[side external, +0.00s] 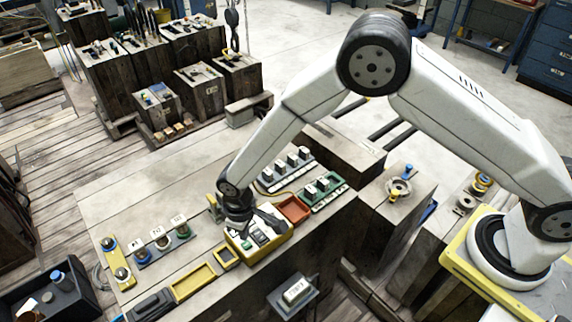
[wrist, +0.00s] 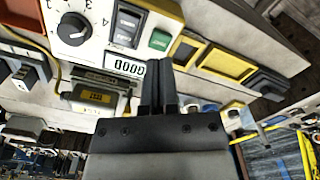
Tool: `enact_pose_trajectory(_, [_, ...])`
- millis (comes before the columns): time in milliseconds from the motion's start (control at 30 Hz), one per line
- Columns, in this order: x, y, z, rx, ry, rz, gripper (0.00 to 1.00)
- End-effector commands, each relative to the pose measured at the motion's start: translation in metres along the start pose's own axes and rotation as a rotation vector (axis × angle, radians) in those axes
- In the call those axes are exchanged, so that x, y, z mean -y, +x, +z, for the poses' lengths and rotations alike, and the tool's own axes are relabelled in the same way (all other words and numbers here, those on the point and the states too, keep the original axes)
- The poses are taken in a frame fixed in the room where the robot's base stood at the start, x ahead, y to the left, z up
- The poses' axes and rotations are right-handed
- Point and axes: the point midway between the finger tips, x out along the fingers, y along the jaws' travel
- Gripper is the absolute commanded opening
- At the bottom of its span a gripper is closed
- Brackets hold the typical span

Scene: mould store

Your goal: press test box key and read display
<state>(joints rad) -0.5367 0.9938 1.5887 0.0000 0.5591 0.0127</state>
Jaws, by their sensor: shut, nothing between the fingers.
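The test box (side external: 262,251) is a yellow-edged box with a pale top on the bench in the side view. In the wrist view its face (wrist: 97,22) shows a dark dial (wrist: 73,29), a black rocker switch (wrist: 127,27) and a green key (wrist: 160,40). Contact cannot be told. In the side view my gripper (side external: 245,225) is over the box's left part.
Yellow-framed trays (side external: 194,282) lie left of the box, and a red tray (side external: 293,209) sits behind it. A green rack (side external: 324,193) stands to the right. Several knobbed pieces (side external: 160,238) stand at the bench's left. The bench top behind them is mostly clear.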

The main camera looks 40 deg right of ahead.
Motion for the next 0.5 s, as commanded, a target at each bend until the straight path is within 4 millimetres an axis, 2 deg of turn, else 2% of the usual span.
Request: enact_pose_trajectory(500, [0.000,-0.030,0.000,-0.001,0.000,0.000,0.00])
